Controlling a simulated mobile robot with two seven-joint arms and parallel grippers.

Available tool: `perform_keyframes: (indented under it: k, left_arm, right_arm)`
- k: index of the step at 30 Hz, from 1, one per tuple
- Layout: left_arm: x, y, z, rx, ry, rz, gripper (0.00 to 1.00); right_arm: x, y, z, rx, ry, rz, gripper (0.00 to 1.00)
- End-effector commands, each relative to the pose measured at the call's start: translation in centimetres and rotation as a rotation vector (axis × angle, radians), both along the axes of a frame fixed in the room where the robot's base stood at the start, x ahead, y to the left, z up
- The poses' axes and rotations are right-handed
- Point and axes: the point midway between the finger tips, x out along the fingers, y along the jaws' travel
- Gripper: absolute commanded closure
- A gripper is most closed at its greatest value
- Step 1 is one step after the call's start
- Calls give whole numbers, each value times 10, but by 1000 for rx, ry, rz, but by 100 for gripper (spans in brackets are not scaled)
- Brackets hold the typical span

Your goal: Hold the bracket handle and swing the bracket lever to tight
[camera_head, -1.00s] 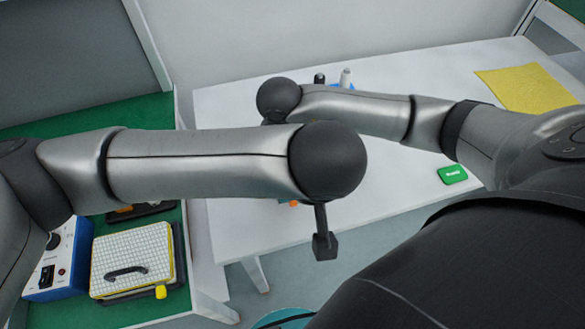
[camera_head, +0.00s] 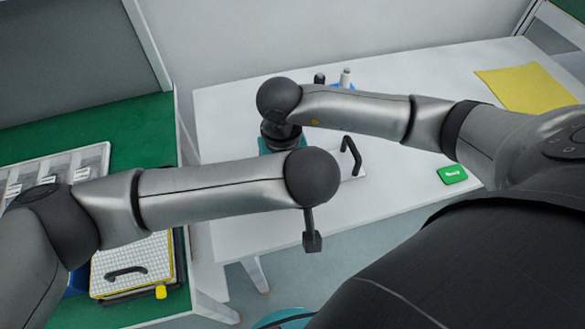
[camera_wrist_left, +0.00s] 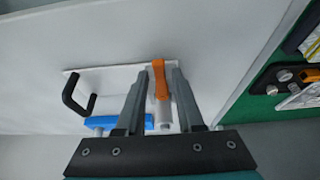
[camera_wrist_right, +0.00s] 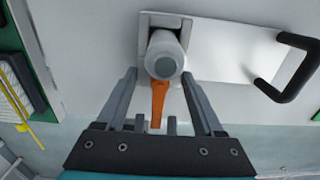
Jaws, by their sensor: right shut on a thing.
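The bracket is a white plate (camera_wrist_right: 232,45) with a black handle (camera_wrist_right: 290,68) at its right end in the right wrist view. A pale grey cylinder (camera_wrist_right: 165,54) and the orange bracket lever (camera_wrist_right: 158,103) are at the other end. The handle (camera_head: 350,155) also shows in the head view, clear of both grippers. The head view hides the lever and both sets of fingertips behind my arms.
A blue object (camera_wrist_left: 112,122) lies close to the bracket in the left wrist view. A green labelled block (camera_head: 452,174) and a yellow sheet (camera_head: 526,88) lie on the white table's right side. A white gridded box (camera_head: 132,264) stands on the green bench at left.

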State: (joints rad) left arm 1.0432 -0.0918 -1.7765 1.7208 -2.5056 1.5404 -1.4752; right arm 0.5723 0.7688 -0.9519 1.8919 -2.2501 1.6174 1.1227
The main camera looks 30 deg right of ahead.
Motion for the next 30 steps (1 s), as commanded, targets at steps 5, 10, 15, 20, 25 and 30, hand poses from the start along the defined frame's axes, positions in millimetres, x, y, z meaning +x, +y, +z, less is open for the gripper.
perform_keyframes:
  k: [5, 10, 15, 20, 25, 30]
  left_arm:
    - [0, 0, 0, 0, 0, 0, 85]
    - [0, 0, 0, 0, 0, 0, 100]
    - [0, 0, 0, 0, 0, 1, 100]
    - [0, 0, 1, 1, 0, 1, 100]
    - [0, 0, 1, 1, 0, 1, 100]
    - [0, 0, 1, 1, 0, 1, 100]
  right_arm:
    - [1, 0, 1, 1, -2, 1, 100]
    - [1, 0, 1, 1, -2, 1, 100]
    - [1, 0, 1, 1, -2, 0, 100]
    - [1, 0, 1, 1, -2, 0, 100]
    - [1, 0, 1, 1, -2, 0, 100]
    - [1, 0, 1, 1, -2, 0, 100]
